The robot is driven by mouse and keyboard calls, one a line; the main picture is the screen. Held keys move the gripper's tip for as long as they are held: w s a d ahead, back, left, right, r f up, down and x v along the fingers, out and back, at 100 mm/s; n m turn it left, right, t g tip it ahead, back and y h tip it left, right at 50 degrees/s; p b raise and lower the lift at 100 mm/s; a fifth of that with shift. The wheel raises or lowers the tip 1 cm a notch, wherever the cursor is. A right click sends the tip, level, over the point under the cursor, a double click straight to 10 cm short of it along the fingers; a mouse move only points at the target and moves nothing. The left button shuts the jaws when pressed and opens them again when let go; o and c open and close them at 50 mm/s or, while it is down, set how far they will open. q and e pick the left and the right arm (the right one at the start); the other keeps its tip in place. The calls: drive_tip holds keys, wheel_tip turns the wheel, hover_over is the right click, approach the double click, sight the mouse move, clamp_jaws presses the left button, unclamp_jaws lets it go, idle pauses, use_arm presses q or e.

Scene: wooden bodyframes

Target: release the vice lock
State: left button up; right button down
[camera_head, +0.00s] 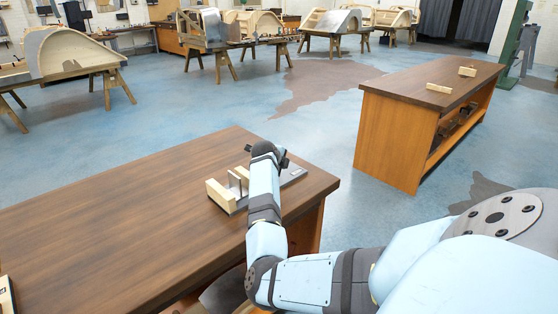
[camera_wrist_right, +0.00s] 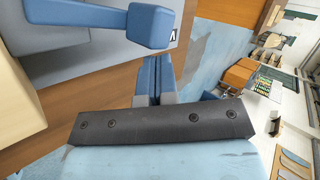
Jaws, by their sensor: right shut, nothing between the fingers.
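The vice (camera_head: 226,197) lies near the far right edge of the brown bench, with light wooden blocks and upright metal plates on a grey base. My right arm reaches across it and hides part of it. My right gripper (camera_wrist_right: 153,78) is shut and empty. It is mostly hidden behind my wrist in the head view. In the right wrist view a blue lever with a blocky end (camera_wrist_right: 150,26) lies just beyond the fingertips, over the grey vice base (camera_wrist_right: 85,60). I cannot tell whether they touch. My left gripper is not in view.
The near bench (camera_head: 110,215) is mostly clear on the left, with an object cut off at its lower left edge. A second bench (camera_head: 400,95) with wooden blocks stands to the right. Wooden bodyframes on trestles (camera_head: 75,60) stand at the back. Blue floor lies between.

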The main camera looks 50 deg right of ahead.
drive_tip(key=shift+w+d+r, duration=0.1)
drive_tip(key=shift+w+d, duration=0.2)
drive_tip(key=shift+w, duration=0.05)
drive_tip(key=shift+w+d+p, duration=0.2)
drive_tip(key=shift+w+p, duration=0.1)
drive_tip(key=shift+p, duration=0.1)
drive_tip(key=shift+d, duration=0.1)
idle(0.3)
